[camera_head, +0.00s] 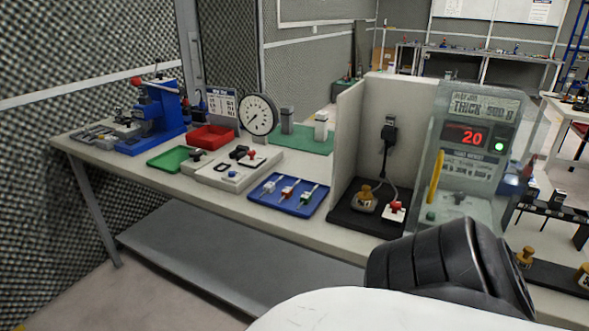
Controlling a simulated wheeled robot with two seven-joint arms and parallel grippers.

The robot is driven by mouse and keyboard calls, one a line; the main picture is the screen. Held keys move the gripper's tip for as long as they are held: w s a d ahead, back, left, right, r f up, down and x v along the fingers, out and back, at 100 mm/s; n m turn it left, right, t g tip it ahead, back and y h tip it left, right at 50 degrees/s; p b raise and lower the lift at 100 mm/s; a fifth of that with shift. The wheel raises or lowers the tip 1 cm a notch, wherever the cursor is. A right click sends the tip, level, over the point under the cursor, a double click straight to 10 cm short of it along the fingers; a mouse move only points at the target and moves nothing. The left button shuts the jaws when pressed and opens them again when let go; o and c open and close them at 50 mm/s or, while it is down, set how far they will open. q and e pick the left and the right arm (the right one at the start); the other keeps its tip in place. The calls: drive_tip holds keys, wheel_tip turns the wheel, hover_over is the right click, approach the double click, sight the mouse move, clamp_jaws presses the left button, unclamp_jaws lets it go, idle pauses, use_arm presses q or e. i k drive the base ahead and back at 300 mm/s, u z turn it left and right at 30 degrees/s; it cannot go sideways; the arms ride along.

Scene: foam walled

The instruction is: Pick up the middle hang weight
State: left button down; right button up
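Several brass weights show in the head view. One brass weight (363,199) stands on a black mat (345,217) inside a pale walled bay. Another brass weight (525,258) stands on a dark tray (552,271) at the lower right. A third brass weight (584,276) is cut off by the right picture edge. I cannot tell which of them is the middle hang weight. A white and black ribbed arm part of mine covers the lower right and hides some of the bench. Neither gripper shows.
The long bench (222,189) holds a blue press (155,113), a red bin (211,137), a green tray (168,158), a dial gauge (257,114) and a blue tray (288,195). A clear-shielded station (471,165) displays 20. Floor is open at the lower left.

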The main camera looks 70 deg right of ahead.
sight(364, 200)
drive_tip(key=i, duration=0.8)
drive_tip(key=z, duration=2.85)
